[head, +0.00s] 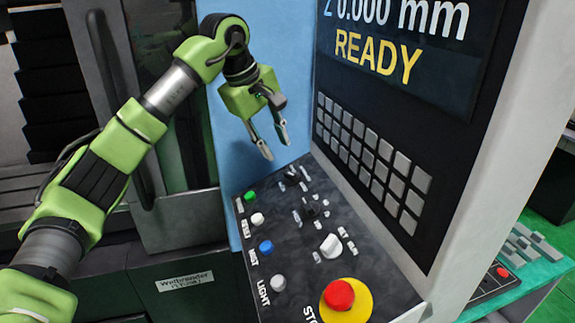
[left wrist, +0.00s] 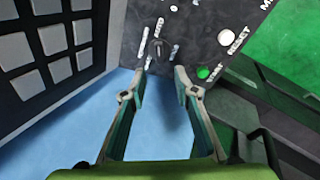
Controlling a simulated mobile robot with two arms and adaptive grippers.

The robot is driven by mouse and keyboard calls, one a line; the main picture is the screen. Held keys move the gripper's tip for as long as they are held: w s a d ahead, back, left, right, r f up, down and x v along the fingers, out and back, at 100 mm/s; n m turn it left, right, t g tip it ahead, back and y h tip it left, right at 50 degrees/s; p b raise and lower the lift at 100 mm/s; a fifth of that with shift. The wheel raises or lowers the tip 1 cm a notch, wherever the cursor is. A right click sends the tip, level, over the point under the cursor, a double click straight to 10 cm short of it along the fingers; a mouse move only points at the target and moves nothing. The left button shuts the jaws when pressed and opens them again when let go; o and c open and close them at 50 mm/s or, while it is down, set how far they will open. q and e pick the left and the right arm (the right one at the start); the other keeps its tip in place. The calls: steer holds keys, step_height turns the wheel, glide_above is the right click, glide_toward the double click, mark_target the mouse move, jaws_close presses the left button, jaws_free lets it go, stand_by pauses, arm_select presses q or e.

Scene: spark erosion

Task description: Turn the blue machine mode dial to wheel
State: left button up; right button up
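My left gripper (head: 275,147) is open and empty. It hangs above the far end of the dark control panel (head: 275,213), apart from it. In the left wrist view its two fingers (left wrist: 161,74) point toward a small dark dial (left wrist: 161,49) ringed by pale labels. In the head view, a dark dial (head: 313,208) with pale marks around it sits mid-panel. A white dial (head: 330,245) is nearer, also ringed by labels. More small controls (head: 291,174) are at the far end. The labels are too small to tell which is the mode dial. My right gripper is out of view.
Green (head: 250,196), white (head: 257,219) and blue (head: 266,247) buttons line the panel's left side. A red stop button (head: 339,295) on yellow is at the near end. An upright keypad and screen housing (head: 377,110) bounds the right. A blue wall (head: 228,150) stands behind.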

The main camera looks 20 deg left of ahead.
mark_target(288, 173)
arm_select(q)
steer(key=p+x, duration=0.1)
steer(key=x, duration=0.5)
steer(key=shift+p, duration=0.3)
steer(key=x, duration=0.3)
steer(key=shift+w+p, duration=0.1)
steer(key=shift+p, duration=0.3)
steer(key=shift+f, duration=0.25)
steer(key=shift+w+f, duration=0.1)
steer(key=shift+f, duration=0.05)
steer(key=shift+c, duration=0.7)
jaws_close()
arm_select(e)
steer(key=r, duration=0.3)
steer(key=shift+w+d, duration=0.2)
